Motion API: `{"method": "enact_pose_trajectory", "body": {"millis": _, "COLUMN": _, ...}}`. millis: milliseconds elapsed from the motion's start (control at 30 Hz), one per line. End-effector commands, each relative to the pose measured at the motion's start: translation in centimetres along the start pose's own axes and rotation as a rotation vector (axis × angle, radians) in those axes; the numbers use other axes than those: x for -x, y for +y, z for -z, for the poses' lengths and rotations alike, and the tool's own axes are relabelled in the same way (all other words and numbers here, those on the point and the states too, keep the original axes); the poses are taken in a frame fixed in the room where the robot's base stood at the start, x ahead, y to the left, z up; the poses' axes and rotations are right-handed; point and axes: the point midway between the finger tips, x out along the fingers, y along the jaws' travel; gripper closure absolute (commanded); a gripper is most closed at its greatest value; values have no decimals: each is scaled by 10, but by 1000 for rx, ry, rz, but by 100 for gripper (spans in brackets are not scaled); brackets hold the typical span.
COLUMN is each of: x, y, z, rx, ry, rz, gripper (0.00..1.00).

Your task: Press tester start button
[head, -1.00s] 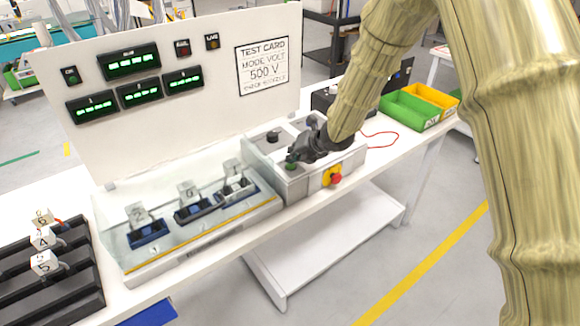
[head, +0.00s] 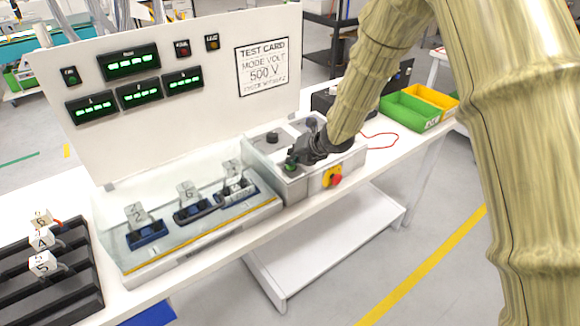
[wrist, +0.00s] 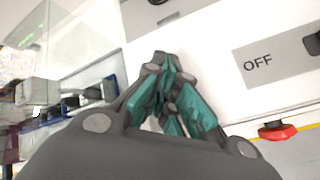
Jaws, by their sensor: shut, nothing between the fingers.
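The tester's control box (head: 275,180) stands on the white bench, right of the clear test compartment. A green button (head: 290,168) shows on its top near the front left. My gripper (head: 291,160) is shut and empty, with its fingertips right at the green button; I cannot tell whether they touch it. In the wrist view my gripper (wrist: 165,68) has its teal-padded fingers together over the white box top, and the button is hidden. A red emergency knob (head: 336,180) on yellow sits on the box front; it also shows in the wrist view (wrist: 277,131).
A black knob (head: 272,137) sits behind the button. An OFF plate (wrist: 258,64) is right of my fingers. The clear compartment (head: 205,232) holds tagged pieces 2, 6 and 1. A black rack (head: 50,285) stands left; green (head: 408,112) and yellow bins stand right.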

Motion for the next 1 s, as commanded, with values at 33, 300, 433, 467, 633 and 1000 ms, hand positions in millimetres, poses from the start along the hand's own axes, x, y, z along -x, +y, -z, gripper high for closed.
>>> {"method": "enact_pose_trajectory", "body": {"millis": 33, "x": -1, "y": 0, "z": 1, "rx": 0, "ry": 0, "rz": 0, "gripper": 100}}
{"method": "enact_pose_trajectory", "body": {"millis": 300, "x": -2, "y": -2, "z": 2, "rx": 1, "ry": 1, "rz": 0, "gripper": 100}}
{"method": "enact_pose_trajectory", "body": {"millis": 433, "x": -2, "y": -2, "z": 2, "rx": 0, "ry": 1, "rz": 1, "gripper": 100}}
{"method": "enact_pose_trajectory", "body": {"millis": 467, "x": -2, "y": -2, "z": 2, "rx": 0, "ry": 1, "rz": 1, "gripper": 100}}
{"method": "enact_pose_trajectory", "body": {"millis": 633, "x": -1, "y": -1, "z": 1, "rx": 0, "ry": 1, "rz": 1, "gripper": 100}}
{"method": "enact_pose_trajectory", "body": {"millis": 1000, "x": 9, "y": 6, "z": -6, "rx": 0, "ry": 1, "rz": 1, "gripper": 100}}
